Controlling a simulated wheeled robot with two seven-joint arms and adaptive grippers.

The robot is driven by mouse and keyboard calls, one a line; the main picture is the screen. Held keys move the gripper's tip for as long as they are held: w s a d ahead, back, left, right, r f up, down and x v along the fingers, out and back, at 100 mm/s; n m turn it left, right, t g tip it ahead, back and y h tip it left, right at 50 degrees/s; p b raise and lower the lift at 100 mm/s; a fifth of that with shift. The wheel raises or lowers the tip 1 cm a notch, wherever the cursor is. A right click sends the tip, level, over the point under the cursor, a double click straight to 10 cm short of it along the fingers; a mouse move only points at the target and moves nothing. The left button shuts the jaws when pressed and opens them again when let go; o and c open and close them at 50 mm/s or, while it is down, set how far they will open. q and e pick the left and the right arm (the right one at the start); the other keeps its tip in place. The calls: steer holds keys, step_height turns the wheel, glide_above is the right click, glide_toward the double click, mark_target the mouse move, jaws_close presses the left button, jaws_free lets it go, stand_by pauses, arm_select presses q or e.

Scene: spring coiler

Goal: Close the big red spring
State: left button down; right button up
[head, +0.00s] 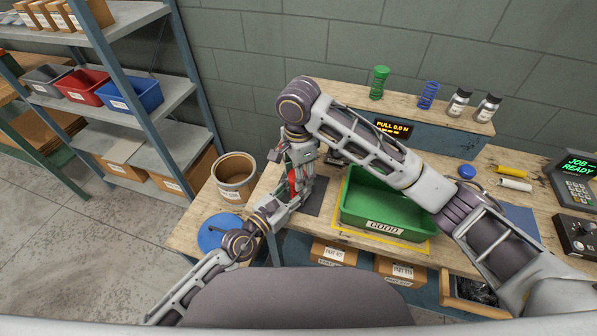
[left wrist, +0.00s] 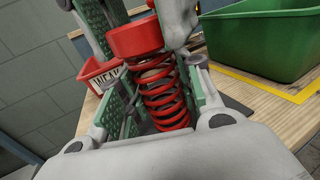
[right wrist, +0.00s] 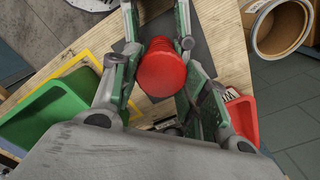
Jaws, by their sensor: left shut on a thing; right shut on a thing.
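The big red spring (left wrist: 163,97) stands between the fingers of my left gripper (left wrist: 165,85), which is shut on its coils. A thick red cap (left wrist: 135,38) is at the spring's upper end, and the right wrist view shows its round face (right wrist: 162,70). My right gripper (right wrist: 160,25) is shut on the cap from above. I cannot tell whether cap and coils are joined. In the head view my left gripper (head: 290,193) and right gripper (head: 302,160) meet around the red parts (head: 293,180), which are mostly hidden.
A green GOOD tray (head: 385,222) stands right of the grippers, partly behind my right arm. A round bin (head: 234,172) and blue disc (head: 215,232) are at left. Green (head: 379,80) and blue (head: 428,93) springs stand on the back shelf. The panel (head: 393,127) reads PULL 0.0 N.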

steer(key=m, duration=0.8)
steer(key=shift+s+m, duration=0.1)
steer(key=shift+m, duration=0.2)
steer(key=o, duration=1)
steer(key=shift+c, duration=0.3)
